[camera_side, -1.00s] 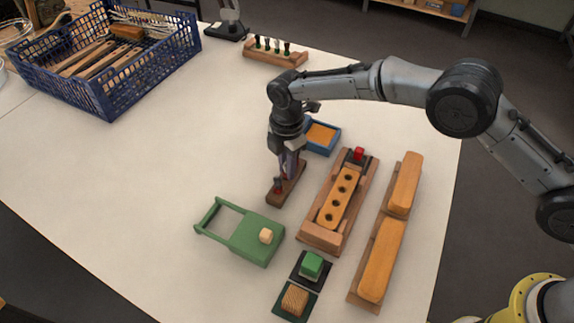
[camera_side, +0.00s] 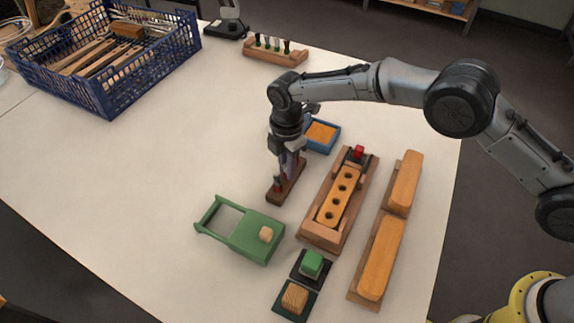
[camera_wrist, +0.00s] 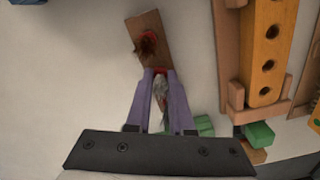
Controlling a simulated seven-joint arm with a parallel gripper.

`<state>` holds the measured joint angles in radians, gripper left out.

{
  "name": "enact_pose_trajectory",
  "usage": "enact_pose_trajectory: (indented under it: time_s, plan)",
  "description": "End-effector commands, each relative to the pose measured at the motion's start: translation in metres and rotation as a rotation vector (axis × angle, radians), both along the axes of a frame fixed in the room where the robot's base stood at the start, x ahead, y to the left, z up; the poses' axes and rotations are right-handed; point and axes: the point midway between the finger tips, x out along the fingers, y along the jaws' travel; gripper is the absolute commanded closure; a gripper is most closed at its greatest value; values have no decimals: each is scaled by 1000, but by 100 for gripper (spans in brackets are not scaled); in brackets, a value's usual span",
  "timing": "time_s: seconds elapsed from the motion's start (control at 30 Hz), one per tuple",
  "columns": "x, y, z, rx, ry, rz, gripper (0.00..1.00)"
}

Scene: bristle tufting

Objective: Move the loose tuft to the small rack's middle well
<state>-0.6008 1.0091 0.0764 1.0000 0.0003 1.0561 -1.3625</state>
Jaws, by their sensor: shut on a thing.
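The small rack (camera_side: 290,186) is a dark brown wooden block on the white table, and its end also shows in the wrist view (camera_wrist: 151,22). A dark red-brown tuft (camera_wrist: 147,43) stands in it, toward the near end in the side view (camera_side: 278,184). My gripper (camera_side: 288,168) points down over the rack. In the wrist view its purple fingers (camera_wrist: 159,74) are closed on a pale grey tuft (camera_wrist: 157,95) with a red band, close to the rack. The fingers hide the wells below; I cannot tell whether the held tuft is inside one.
An orange block with several holes (camera_side: 341,194) lies in a wooden holder to the right. A green paddle-like fixture (camera_side: 255,238) lies nearer, a blue tray (camera_side: 320,136) behind. The table left is clear.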

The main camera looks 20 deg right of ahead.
Motion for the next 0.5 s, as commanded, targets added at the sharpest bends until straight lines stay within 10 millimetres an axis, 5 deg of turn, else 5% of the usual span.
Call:
enact_pose_trajectory:
  time_s: [0.1, 0.13, 0.3, 0.5]
  plan:
    - [0, 0, 0, 0, 0, 0, 100]
    - [0, 0, 0, 0, 0, 0, 74]
    - [0, 0, 0, 0, 0, 0, 45]
    - [0, 0, 0, 0, 0, 0, 45]
